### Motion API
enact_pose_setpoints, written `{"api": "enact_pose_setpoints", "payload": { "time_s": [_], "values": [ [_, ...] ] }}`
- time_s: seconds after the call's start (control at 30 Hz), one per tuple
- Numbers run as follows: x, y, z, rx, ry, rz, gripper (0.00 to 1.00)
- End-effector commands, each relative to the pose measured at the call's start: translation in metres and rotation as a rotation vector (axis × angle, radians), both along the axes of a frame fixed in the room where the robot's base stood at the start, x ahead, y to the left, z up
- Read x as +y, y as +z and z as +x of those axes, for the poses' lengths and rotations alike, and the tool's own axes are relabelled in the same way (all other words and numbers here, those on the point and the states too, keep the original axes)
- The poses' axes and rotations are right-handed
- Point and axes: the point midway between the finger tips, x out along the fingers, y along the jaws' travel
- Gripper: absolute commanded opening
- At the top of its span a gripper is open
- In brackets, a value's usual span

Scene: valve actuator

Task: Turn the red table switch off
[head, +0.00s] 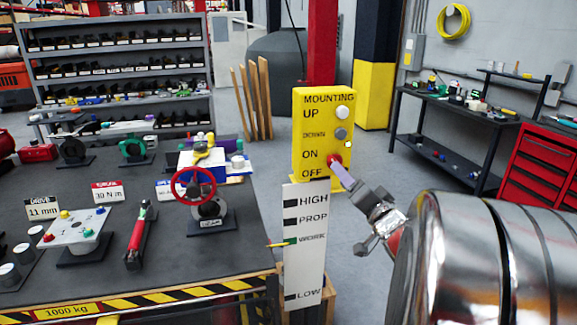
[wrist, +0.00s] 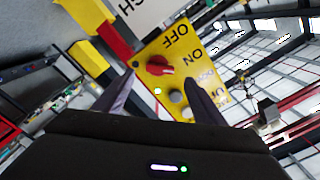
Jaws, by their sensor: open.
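The red switch (head: 335,159) is a knob low on the yellow control box (head: 318,112), beside the ON and OFF labels. A purple fingertip of my gripper (head: 343,175) reaches it from the lower right and partly covers it in the head view. In the wrist view the red switch (wrist: 159,66) lies between the two open fingers of my gripper (wrist: 160,77), on the yellow face (wrist: 180,52). I cannot tell whether the fingers touch the knob, nor which label it points to.
A grey knob (head: 340,134) and a white knob (head: 342,113) sit above the switch, with a small lit lamp (head: 348,145) near them. A white level board (head: 305,245) stands below the box. A workbench (head: 110,215) with a red valve wheel (head: 194,189) is at left.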

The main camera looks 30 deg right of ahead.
Motion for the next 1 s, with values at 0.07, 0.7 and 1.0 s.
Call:
{"api": "enact_pose_setpoints", "payload": {
  "time_s": [0.07, 0.7, 1.0],
  "values": [
    [-0.003, -0.001, 0.012, 0.0, 0.002, 0.001, 0.64],
    [-0.021, 0.0, 0.069, 0.001, -0.002, 0.0, 0.64],
    [-0.021, 0.0, 0.069, 0.001, -0.002, 0.0, 0.56]
  ]
}}
